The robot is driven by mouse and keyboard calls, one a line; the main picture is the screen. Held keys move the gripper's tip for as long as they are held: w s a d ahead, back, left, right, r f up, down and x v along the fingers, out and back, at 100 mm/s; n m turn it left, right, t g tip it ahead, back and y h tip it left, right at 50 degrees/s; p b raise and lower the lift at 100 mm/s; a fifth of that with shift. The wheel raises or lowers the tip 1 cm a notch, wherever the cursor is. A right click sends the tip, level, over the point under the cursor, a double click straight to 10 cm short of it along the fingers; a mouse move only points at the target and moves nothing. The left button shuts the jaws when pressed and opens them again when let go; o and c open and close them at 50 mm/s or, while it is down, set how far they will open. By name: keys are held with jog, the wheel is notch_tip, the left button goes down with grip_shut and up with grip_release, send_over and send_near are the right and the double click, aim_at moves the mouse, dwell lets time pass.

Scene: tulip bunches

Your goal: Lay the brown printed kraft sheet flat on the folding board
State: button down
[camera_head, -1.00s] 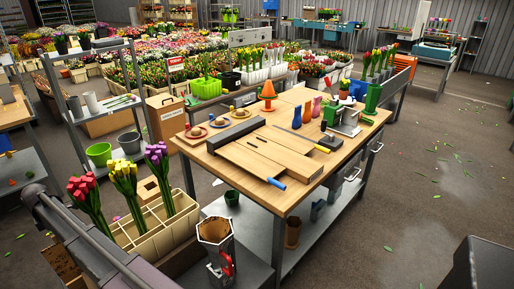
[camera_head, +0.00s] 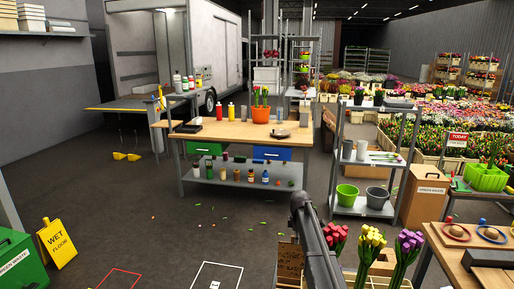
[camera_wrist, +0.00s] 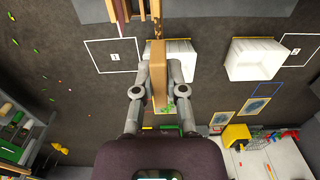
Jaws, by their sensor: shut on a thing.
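In the wrist view, my gripper (camera_wrist: 159,76) is shut on a narrow tan-brown piece (camera_wrist: 158,60), seen nearly edge-on, which I take for the kraft sheet. It stands between the two fingers over the floor. In the head view, a brown panel with dark print (camera_head: 289,257) shows at the bottom, beside my arm and partly hidden by it; I cannot tell whether it is the same piece. My gripper is not clear in the head view. The folding board is not clearly in view now.
A wooden bench corner (camera_head: 434,262) is at the lower right, with a dark long object (camera_head: 488,258). Tulip bunches (camera_head: 370,243) stand close to my arm. A yellow wet-floor sign (camera_head: 58,243) and green bin (camera_head: 18,262) stand left.

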jog(key=shift+r+p, duration=1.1)
jog(key=shift+r, duration=0.45)
jog(key=shift+d, duration=0.1)
